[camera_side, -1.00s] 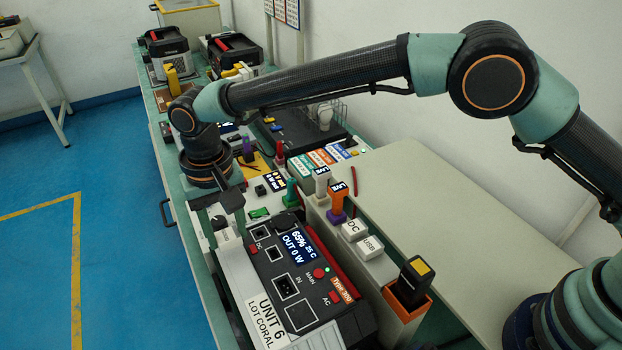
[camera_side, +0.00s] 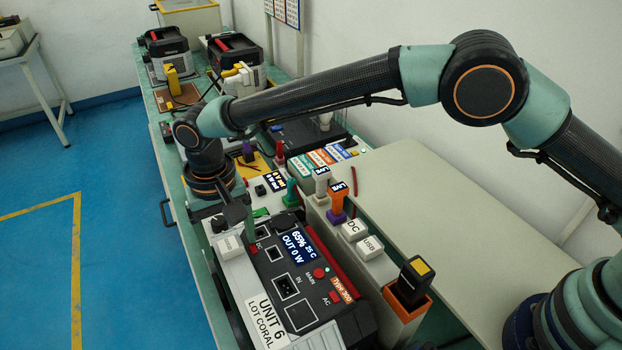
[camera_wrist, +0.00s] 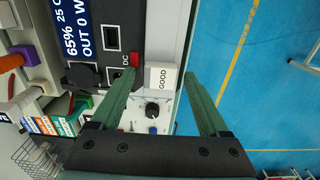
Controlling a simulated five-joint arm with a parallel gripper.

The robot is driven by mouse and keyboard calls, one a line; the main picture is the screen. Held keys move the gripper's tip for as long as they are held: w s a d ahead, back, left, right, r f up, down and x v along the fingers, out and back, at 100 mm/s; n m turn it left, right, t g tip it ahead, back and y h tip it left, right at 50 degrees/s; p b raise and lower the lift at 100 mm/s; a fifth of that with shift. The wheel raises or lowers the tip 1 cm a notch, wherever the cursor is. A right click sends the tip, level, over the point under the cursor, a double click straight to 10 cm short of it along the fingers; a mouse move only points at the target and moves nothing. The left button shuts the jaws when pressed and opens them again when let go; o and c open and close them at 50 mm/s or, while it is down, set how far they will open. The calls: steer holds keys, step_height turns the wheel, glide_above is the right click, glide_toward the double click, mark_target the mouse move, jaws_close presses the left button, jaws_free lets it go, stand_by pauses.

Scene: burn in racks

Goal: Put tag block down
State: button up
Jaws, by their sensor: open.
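The tag block (camera_wrist: 164,79) is a small white block marked GOOD. In the wrist view it lies flat at the edge of the dark power unit, beside the red DC switch. In the side view the white block (camera_side: 229,247) sits on the pale strip along the unit's left edge. My gripper (camera_wrist: 162,74) is open, its two green fingers on either side of the block with gaps between. In the side view my gripper (camera_side: 236,225) is low, just behind the block, and its fingertips are partly hard to make out.
The power unit (camera_side: 262,262), with a lit display and a UNIT 6 label, fills the near bench. A black plug with a yellow top (camera_side: 413,278) stands near. Blue floor lies beyond the bench edge.

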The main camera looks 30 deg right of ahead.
mark_target(230, 243)
step_height(230, 243, up, 12)
steer(key=w+d+r+t, duration=0.1)
steer(key=w+d+r, duration=0.1)
steer(key=d+r, duration=0.65)
steer(key=s+d+r+t, duration=0.15)
steer(key=s+d, duration=0.25)
steer(key=d, duration=0.8)
steer(key=s+d+t, duration=0.2)
steer(key=s+d, duration=0.2)
steer(key=d, duration=0.7)
steer(key=s+d+f+t, duration=0.1)
steer(key=s+d+f, duration=0.3)
steer(key=s+d, duration=0.2)
steer(key=shift+d, duration=0.3)
steer(key=shift+r, duration=0.1)
